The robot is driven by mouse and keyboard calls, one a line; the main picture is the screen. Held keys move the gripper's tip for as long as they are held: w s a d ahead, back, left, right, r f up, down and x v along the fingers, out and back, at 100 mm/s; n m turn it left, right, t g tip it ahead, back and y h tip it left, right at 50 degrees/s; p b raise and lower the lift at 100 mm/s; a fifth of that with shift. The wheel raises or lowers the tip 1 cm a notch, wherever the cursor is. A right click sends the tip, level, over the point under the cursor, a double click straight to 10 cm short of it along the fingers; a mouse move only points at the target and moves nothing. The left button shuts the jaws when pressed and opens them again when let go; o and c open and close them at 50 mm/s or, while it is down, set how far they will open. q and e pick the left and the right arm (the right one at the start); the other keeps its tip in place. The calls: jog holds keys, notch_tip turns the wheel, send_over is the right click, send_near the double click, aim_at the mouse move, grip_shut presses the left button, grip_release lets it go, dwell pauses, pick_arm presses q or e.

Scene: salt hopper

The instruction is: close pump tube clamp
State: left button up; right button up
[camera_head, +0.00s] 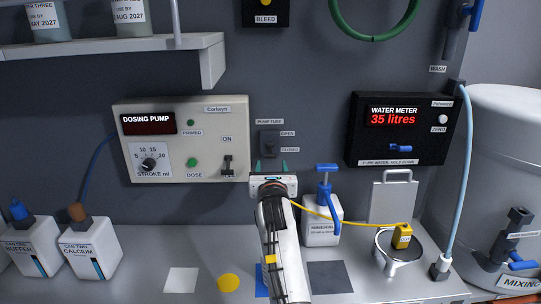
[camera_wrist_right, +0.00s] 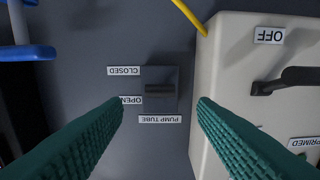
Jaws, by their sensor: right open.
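The pump tube clamp (camera_head: 269,143) is a small dark block on the grey wall, right of the dosing pump. Labels OPEN (camera_head: 288,133) and CLOSED (camera_head: 290,149) sit beside it, OPEN above CLOSED. In the right wrist view, which is upside down, the clamp (camera_wrist_right: 161,88) has a dark bar across its middle; I cannot tell its setting. My right gripper (camera_head: 270,168) is open and empty, just below the clamp in the head view. In the right wrist view its green fingers (camera_wrist_right: 161,104) are spread to either side of the clamp, apart from it. My left gripper is not in view.
The dosing pump box (camera_head: 181,109) stands close left of the clamp, its switch (camera_head: 228,165) near my gripper. A mineral bottle (camera_head: 321,231) with a blue-handled top and a yellow tube (camera_head: 320,214) stand to the right. The water meter (camera_head: 399,145) hangs further right.

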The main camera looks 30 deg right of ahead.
aim_at(271, 157)
jog(key=shift+p+x, duration=0.5)
jog(key=shift+x, duration=2.1)
jog(key=shift+c, duration=0.5)
